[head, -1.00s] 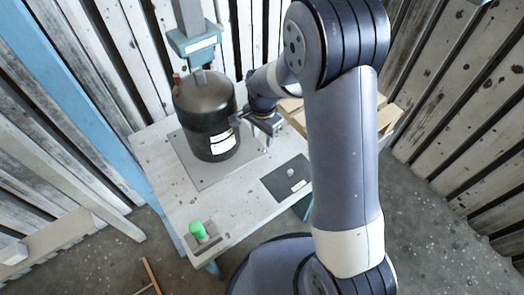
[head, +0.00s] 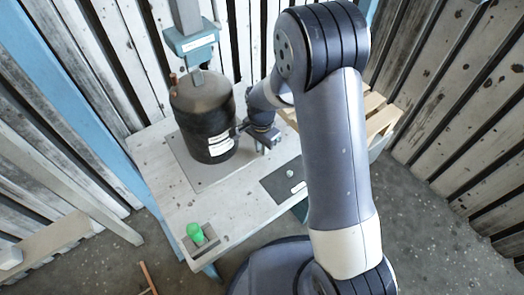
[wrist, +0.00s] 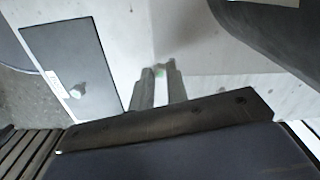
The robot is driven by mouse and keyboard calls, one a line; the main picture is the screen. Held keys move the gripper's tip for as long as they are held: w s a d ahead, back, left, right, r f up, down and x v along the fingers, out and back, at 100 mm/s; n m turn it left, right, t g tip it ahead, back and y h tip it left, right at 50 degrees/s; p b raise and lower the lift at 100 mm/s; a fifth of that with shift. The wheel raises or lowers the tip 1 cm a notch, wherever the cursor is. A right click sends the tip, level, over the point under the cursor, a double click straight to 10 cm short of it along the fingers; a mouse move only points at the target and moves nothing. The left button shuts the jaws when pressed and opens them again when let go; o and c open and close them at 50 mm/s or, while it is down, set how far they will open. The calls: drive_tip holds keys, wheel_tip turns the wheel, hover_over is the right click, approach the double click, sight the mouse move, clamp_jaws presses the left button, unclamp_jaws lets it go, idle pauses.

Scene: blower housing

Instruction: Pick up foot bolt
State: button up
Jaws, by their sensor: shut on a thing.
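My gripper (head: 268,146) is to the right of the dark blower housing (head: 205,118), above the pale table. In the wrist view, my gripper's two fingers (wrist: 160,72) are close together with a narrow gap. A small pale green piece, the foot bolt (wrist: 159,74), shows between the fingertips; most of it is hidden. Another small pale piece (head: 291,173) lies on the dark mat (head: 278,190) at the table's front right. It also shows on the mat in the wrist view (wrist: 76,91).
A green-topped piece (head: 195,232) sits in a grey block at the table's front left corner. A teal fixture (head: 191,40) stands over the housing. A wooden crate (head: 380,118) is at the right. The table's front middle is clear.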

drive_tip(key=shift+c, duration=0.5)
drive_tip(key=shift+r, duration=0.25)
wheel_tip(320, 180, up, 10)
drive_tip(key=p, duration=0.2)
drive_tip(key=shift+f, duration=0.2)
